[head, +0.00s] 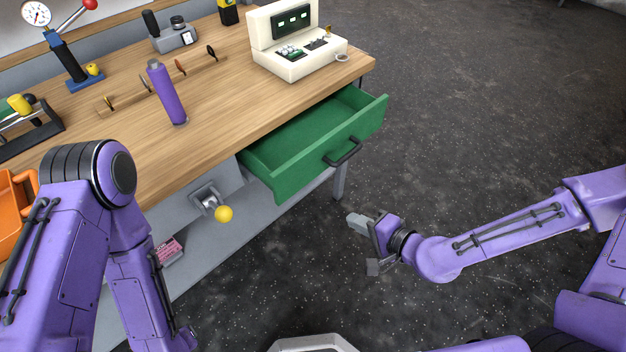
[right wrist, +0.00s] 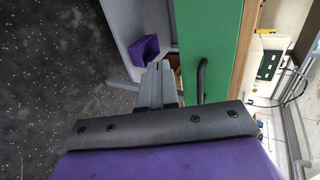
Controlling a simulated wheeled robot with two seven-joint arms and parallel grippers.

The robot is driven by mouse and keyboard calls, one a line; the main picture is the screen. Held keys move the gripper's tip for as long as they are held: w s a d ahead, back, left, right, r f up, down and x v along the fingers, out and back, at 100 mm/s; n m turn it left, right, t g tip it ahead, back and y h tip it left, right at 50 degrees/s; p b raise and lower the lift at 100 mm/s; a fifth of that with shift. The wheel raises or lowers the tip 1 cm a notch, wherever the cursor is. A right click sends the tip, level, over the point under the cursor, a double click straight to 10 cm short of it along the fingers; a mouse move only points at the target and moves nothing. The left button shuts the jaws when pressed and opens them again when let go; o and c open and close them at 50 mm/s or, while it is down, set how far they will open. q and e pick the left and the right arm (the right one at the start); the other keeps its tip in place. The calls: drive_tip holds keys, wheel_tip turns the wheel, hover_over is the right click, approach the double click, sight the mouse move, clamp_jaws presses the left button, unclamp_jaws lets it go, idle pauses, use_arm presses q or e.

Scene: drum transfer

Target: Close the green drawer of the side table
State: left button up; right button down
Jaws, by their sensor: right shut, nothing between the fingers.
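The green drawer (head: 310,148) is pulled out of the front of the wooden-topped side table (head: 235,95) and looks empty inside. Its dark bar handle (head: 343,152) is on the front panel, and the handle also shows in the right wrist view (right wrist: 201,80). My right gripper (head: 360,238) is shut and empty, below and just right of the drawer front, apart from it. In the right wrist view its fingers (right wrist: 158,80) point toward the green front panel (right wrist: 208,40), left of the handle. My left arm is at the lower left; its gripper is out of the picture.
On the tabletop stand a purple bottle (head: 166,93), a cream device (head: 295,45) and a gauge stand (head: 68,55). A yellow knob (head: 223,213) sticks out below the top. An orange bin (head: 14,205) is at the left. The dark floor (head: 480,110) to the right is clear.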

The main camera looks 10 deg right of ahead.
wheel_tip(320, 180, up, 4)
drive_tip(key=w+t+y, duration=0.1)
drive_tip(key=w, duration=0.2)
drive_tip(key=b, duration=0.1)
approach(305, 173)
wheel_tip(305, 173, down, 2)
drive_tip(key=w+a, duration=0.1)
use_arm(q)
drive_tip(key=shift+f, duration=0.45)
use_arm(e)
drive_tip(key=shift+t, duration=0.3)
drive_tip(key=shift+w+a, duration=0.7)
drive_tip(key=shift+w, duration=0.2)
drive_tip(key=shift+w+a, duration=0.7)
drive_tip(key=shift+w, duration=0.25)
